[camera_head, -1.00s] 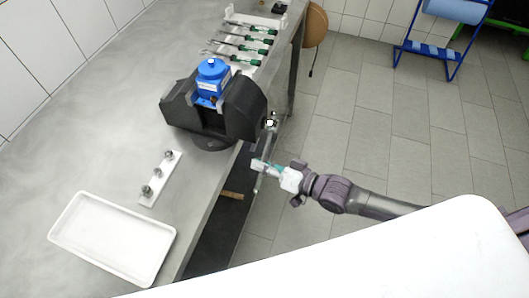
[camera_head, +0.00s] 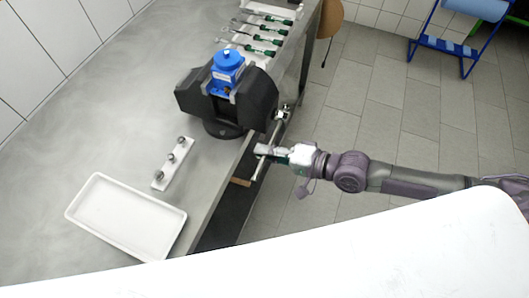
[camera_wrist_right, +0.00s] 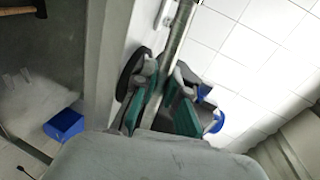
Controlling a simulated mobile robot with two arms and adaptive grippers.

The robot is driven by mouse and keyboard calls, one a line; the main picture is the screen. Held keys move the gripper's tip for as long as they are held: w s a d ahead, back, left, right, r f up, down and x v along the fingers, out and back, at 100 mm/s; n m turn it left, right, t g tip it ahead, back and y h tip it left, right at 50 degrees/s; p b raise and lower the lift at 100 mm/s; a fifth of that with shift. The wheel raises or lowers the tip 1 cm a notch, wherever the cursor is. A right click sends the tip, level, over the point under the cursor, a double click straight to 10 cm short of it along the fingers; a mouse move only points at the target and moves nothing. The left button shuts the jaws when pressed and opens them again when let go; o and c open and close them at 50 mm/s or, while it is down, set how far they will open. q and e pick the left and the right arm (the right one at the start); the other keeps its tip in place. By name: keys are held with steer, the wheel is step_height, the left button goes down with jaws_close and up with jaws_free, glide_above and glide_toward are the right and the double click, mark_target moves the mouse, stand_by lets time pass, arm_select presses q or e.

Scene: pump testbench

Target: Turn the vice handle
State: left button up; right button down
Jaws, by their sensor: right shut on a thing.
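The black vice (camera_head: 228,104) stands at the right edge of the metal workbench, with a blue pump (camera_head: 228,68) in its jaws. The vice handle (camera_head: 258,168) is a thin metal bar at the vice's right end, beyond the bench edge, and slants down and left in the head view. My right gripper (camera_head: 266,151) is shut on the handle bar. In the right wrist view the metal bar (camera_wrist_right: 181,27) runs down between the green-padded fingers (camera_wrist_right: 163,97). My left gripper is not in view.
A white tray (camera_head: 85,196) lies at the front of the bench. A white strip (camera_head: 166,178) with metal fittings is beside it. Several green-handled tools (camera_head: 262,40) lie behind the vice. A blue stand (camera_head: 440,48) is on the floor at the back right.

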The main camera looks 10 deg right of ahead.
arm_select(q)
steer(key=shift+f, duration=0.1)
arm_select(e)
steer(key=shift+d, duration=0.2)
steer(key=c, duration=1.5)
jaws_free()
steer(key=shift+s, duration=0.1)
steer(key=shift+c, duration=0.2)
steer(key=o, duration=0.3)
steer(key=shift+s+d, duration=0.1)
steer(key=shift+d, duration=0.15)
steer(key=shift+o, duration=0.2)
steer(key=shift+s+d+r, duration=0.15)
steer(key=shift+d+r, duration=0.05)
steer(key=shift+w+a, duration=0.2)
steer(key=shift+a, duration=0.15)
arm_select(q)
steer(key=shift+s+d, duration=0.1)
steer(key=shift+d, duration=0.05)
arm_select(e)
steer(key=v, duration=1.2)
steer(key=shift+d, duration=0.3)
steer(key=shift+s+f, duration=0.1)
